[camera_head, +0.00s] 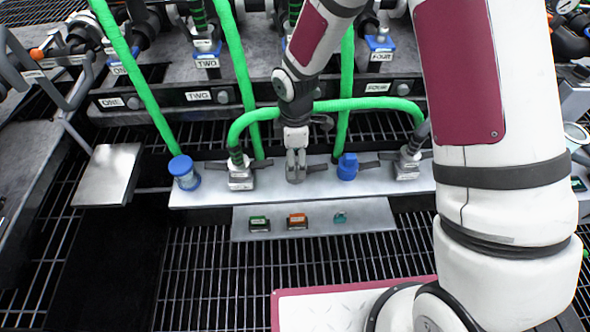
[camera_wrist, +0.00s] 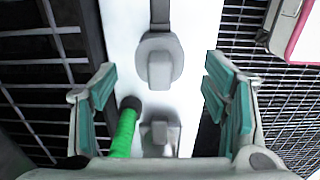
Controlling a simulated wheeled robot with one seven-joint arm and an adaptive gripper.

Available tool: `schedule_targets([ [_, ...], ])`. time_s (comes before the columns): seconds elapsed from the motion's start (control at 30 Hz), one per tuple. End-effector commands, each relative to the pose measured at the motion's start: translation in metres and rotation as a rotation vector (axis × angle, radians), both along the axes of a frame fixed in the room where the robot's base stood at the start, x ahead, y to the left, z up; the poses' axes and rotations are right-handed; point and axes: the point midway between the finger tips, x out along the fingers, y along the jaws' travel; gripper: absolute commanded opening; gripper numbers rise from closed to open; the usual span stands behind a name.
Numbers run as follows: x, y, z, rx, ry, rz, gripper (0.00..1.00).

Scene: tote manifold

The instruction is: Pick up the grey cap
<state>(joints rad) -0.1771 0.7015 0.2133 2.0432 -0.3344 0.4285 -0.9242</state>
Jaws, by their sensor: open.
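The grey cap (camera_wrist: 158,62) is a round grey piece with a raised block on top, standing on the white plate (camera_wrist: 120,45). In the wrist view it sits between the two open fingers of my gripper (camera_wrist: 160,78), with a gap on each side. A grey bar (camera_wrist: 160,14) runs from it along the plate. In the head view my gripper (camera_head: 296,160) points down over the middle of the white plate and mostly hides the cap. The fingers hold nothing. How far the fingertips reach down beside the cap is hard to tell.
A green hose (camera_head: 328,104) arches behind my gripper between two grey couplings (camera_head: 240,172) (camera_head: 407,163). A blue-lidded cylinder (camera_head: 184,172) stands left and a blue cap (camera_head: 347,166) close on the right. A lower shelf (camera_head: 370,222) carries green, orange and teal pieces. Open grating lies in front.

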Motion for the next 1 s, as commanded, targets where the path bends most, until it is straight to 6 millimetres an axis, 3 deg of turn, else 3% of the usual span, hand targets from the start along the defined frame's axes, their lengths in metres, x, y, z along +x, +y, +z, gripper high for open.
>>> schedule_targets([
  [0.23,0.000,0.000,-0.037,-0.001,0.002,0.000,0.68],
  [0.5,0.000,0.000,-0.040,0.000,0.001,0.000,0.68],
  [0.73,0.000,0.000,-0.039,0.000,0.001,0.000,0.16],
  [1.0,0.000,0.000,-0.039,0.000,0.001,0.000,0.13],
])
